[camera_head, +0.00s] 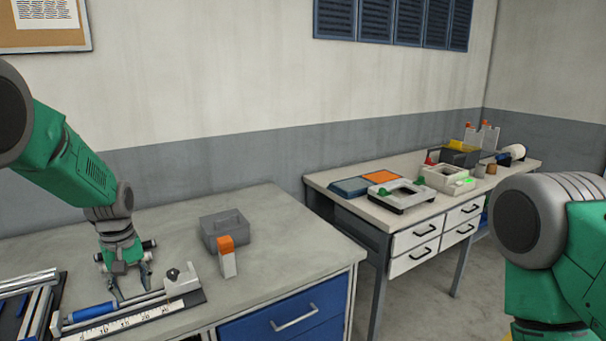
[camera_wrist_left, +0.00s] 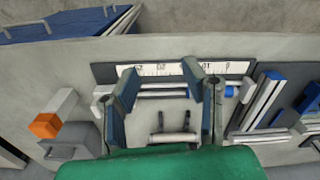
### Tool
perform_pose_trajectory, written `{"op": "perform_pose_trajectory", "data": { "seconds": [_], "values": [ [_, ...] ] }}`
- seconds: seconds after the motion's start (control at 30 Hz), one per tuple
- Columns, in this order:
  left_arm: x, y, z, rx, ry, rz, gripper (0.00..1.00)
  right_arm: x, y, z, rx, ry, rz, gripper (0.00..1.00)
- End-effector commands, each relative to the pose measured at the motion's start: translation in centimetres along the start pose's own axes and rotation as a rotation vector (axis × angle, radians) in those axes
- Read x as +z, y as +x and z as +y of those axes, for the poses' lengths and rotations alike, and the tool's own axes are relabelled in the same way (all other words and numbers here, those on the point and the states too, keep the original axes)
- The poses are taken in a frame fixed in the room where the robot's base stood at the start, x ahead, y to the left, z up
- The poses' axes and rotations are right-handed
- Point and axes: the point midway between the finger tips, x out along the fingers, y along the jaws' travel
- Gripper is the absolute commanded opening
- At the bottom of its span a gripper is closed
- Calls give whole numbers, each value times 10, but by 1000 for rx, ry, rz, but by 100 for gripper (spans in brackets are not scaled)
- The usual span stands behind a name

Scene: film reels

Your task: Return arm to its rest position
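My left arm (camera_head: 75,165) comes in from the left in the head view, green with grey joints. Its gripper (camera_head: 116,294) points down over the near table, above the ruler device. In the left wrist view the left gripper (camera_wrist_left: 161,82) has its fingers spread apart with nothing visibly held. The ruler device (camera_head: 125,325) has a white scale, a metal rail and a blue handle; it also shows in the left wrist view (camera_wrist_left: 170,69) beyond the fingers. I cannot tell whether the fingers touch it. My right arm (camera_head: 545,240) shows at the right edge; its gripper is out of the picture.
A grey box (camera_head: 222,230) and an orange-topped white block (camera_head: 228,260) stand right of the device. Metal bars on a dark tray (camera_head: 60,290) lie at the left. A second table (camera_head: 330,180) holds several devices. The near table's back right is clear.

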Motion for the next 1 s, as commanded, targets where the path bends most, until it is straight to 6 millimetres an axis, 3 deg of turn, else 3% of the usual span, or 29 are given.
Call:
{"op": "perform_pose_trajectory", "data": {
  "seconds": [0.27,0.47,0.57,0.73,0.87,1.0],
  "values": [
    [30,72,-17,-23,78,14,38,0,16,0,0,0,1,40],
    [70,144,-41,-43,176,29,38,2,32,0,0,0,0,40],
    [107,194,-62,-56,258,33,38,2,45,0,0,0,0,40],
    [197,276,-112,-59,455,42,38,4,74,-1,0,0,0,40],
    [269,308,-150,-36,607,44,38,5,93,-1,0,0,0,40],
    [324,316,-178,-1,724,45,38,6,107,-1,0,0,0,40]
  ]
}}
